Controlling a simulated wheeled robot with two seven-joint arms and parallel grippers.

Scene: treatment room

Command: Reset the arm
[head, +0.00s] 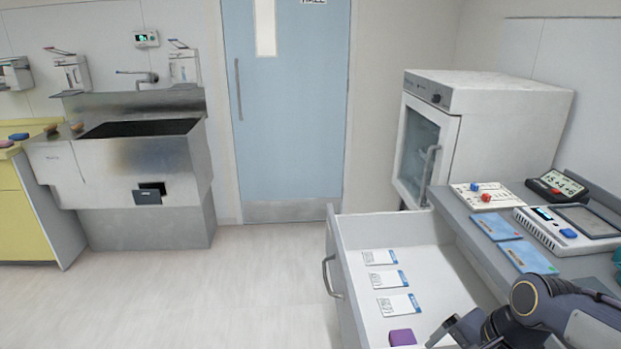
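My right arm comes in at the bottom right, with its dark wrist over the counter edge. My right gripper (446,331) is over the front right part of an open white drawer (440,250), to the right of a purple block (402,337). The gripper is partly cut off by the lower picture edge, and I cannot tell whether its fingers are apart. Nothing is seen held in it. My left gripper is not in view.
White packets (385,281) lie in a row in the drawer. The grey counter (462,232) holds blue packets (526,256), a white device (548,234), a dark display (556,186) and a board with red and blue knobs (484,196). The floor at left is clear.

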